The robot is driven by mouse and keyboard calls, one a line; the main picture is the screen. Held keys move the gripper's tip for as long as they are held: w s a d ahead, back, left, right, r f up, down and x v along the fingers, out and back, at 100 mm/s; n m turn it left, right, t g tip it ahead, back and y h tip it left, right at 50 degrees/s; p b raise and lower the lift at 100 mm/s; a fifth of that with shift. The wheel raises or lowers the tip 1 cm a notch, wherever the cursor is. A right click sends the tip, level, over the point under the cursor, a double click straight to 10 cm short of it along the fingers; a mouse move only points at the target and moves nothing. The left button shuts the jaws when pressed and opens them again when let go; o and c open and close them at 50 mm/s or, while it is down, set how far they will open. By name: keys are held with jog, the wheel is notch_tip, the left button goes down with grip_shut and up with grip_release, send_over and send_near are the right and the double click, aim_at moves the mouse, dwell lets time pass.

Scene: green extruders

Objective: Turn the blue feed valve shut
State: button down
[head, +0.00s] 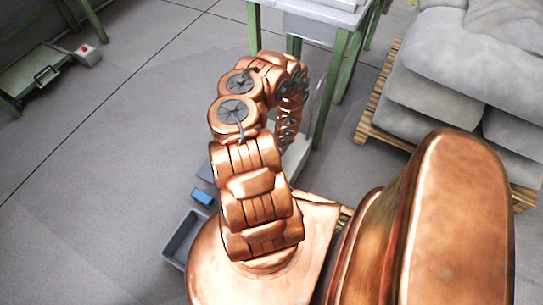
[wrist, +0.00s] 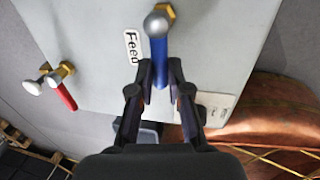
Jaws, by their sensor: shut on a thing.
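The blue feed valve handle (wrist: 158,50) hangs from a brass fitting with a round silver knob on a pale panel (wrist: 95,30), in the wrist view. A white "Feed" label (wrist: 132,46) is to its left. My gripper (wrist: 160,76) is shut on the blue handle, one finger on each side of its lower part. The handle lies roughly in line with the fingers in the picture. In the head view my copper arm hides the gripper and the valve.
A second valve with a red handle (wrist: 66,97) sits left on the panel. In the head view, grey sacks (head: 440,70) lie on a wooden pallet (head: 372,128) at right. A grey tray (head: 172,250) and a blue block (head: 203,197) are near my base.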

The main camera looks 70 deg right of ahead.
jog(key=shift+s+d, duration=0.1)
jog(key=shift+d, duration=0.05)
jog(key=c, duration=1.1)
grip_release()
jog(key=shift+s+r, duration=0.35)
jog(key=shift+r, duration=1.6)
jog(key=shift+s+r, duration=0.35)
jog(key=shift+r, duration=1.65)
jog(key=shift+s+r, duration=0.35)
jog(key=shift+r, duration=1.6)
jog(key=shift+a, duration=0.2)
